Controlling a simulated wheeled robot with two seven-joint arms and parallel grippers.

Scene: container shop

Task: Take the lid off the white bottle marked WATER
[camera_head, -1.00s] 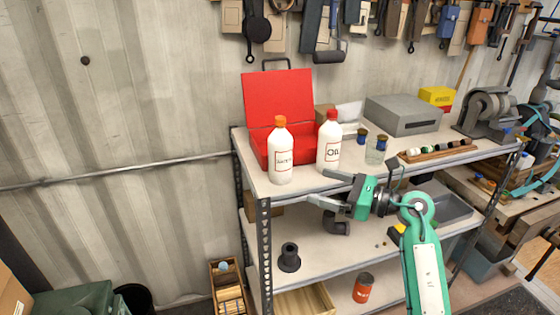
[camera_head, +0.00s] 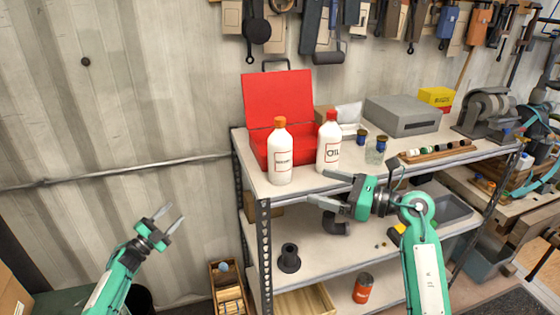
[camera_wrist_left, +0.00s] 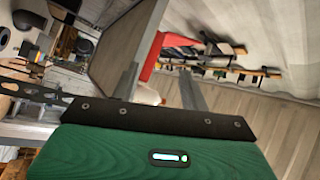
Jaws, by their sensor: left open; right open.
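The white bottle with the orange lid (camera_head: 280,122) stands upright on the shelf's top board, near its front left corner. Its label (camera_head: 282,159) is too small to read surely. A second white bottle with a red lid, marked OIL (camera_head: 328,148), stands just to its right. My left gripper (camera_head: 172,220) is open and empty, left of the shelf and lower than the bottles. My right gripper (camera_head: 330,187) is open and empty at the shelf's front edge, right of and below the bottles. In the left wrist view the left fingers (camera_wrist_left: 160,88) are apart with nothing between them.
An open red toolbox (camera_head: 278,98) stands right behind the bottles. A glass jar (camera_head: 375,154), a grey box (camera_head: 403,114) and a wooden rack (camera_head: 437,152) are further right on the top board. The shelf's left post (camera_head: 264,250) stands between my arms. Tools hang on the wall above.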

